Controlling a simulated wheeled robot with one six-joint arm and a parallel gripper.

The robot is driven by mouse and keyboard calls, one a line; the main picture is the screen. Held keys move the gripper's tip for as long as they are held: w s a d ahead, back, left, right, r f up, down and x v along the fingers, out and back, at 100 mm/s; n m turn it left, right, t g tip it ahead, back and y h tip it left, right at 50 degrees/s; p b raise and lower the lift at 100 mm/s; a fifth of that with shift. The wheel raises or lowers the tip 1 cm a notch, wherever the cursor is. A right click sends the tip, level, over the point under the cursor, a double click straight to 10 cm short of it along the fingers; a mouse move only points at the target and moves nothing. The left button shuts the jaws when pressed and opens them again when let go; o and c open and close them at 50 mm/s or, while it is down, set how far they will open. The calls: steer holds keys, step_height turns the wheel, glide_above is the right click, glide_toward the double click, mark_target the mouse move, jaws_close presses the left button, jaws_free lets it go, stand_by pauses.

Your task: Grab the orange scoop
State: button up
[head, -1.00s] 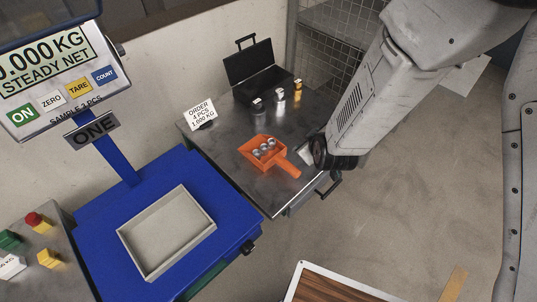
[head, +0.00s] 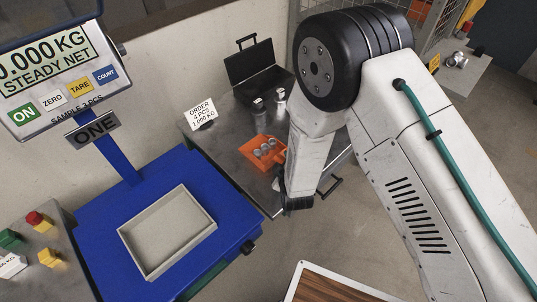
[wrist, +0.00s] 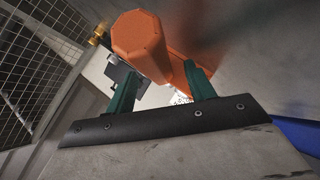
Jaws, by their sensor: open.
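The orange scoop (head: 258,151) lies on the metal table with several small grey metal parts in its bowl. Its handle is mostly hidden behind my arm in the head view. In the wrist view the orange handle (wrist: 140,45) is large and close, with its thick end toward the camera. My gripper (wrist: 160,80) is open, its two green fingers apart on either side of the handle's lower outline. I cannot tell whether either finger touches it. In the head view, the wrist end of my arm is beside the scoop's handle side, and the fingers are hidden.
An open black case (head: 250,75) and small silver weights (head: 281,96) stand behind the scoop. An order card (head: 201,113) stands at the table's left. A blue scale (head: 100,222) with an empty grey tray (head: 125,232) is left. A table drawer handle (head: 331,186) sticks out at right.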

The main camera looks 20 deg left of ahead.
steer(key=shift+w+a+f, duration=0.25)
steer(key=shift+w+a, duration=0.05)
steer(key=shift+w, duration=0.15)
jaws_close()
steer(key=shift+r, duration=0.1)
